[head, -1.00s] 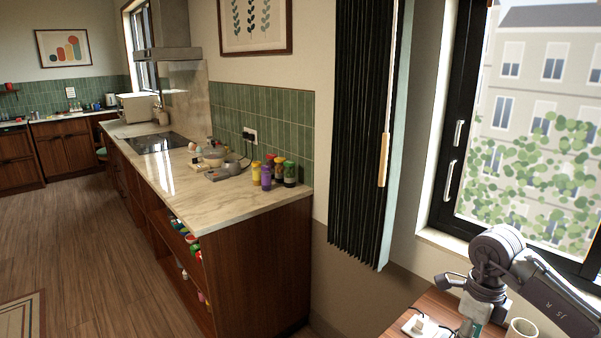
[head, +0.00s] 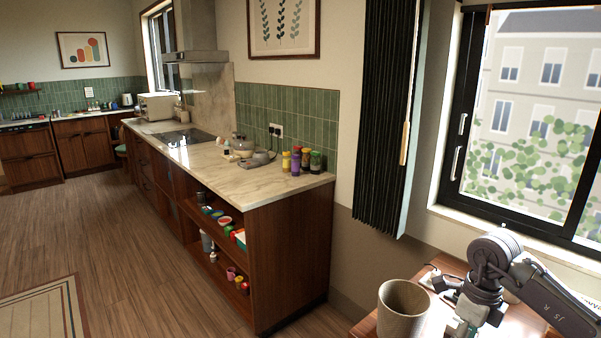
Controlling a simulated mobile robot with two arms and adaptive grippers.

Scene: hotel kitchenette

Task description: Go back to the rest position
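My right arm comes in from the lower right and ends in its gripper (head: 463,326) over the wooden table (head: 366,327). The gripper points down, and its fingers are partly cut off by the bottom edge of the head view, so I cannot tell whether they are open or shut. A beige ribbed cup (head: 403,308) stands just left of the gripper, apart from it in the picture. My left gripper is not in view.
A marble counter (head: 220,170) with jars (head: 300,160) at its near end runs along the wall. Open shelves with small items face the floor. The wooden floor (head: 120,215) on the left is clear, with a rug (head: 40,310). A window and dark curtain are behind the table.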

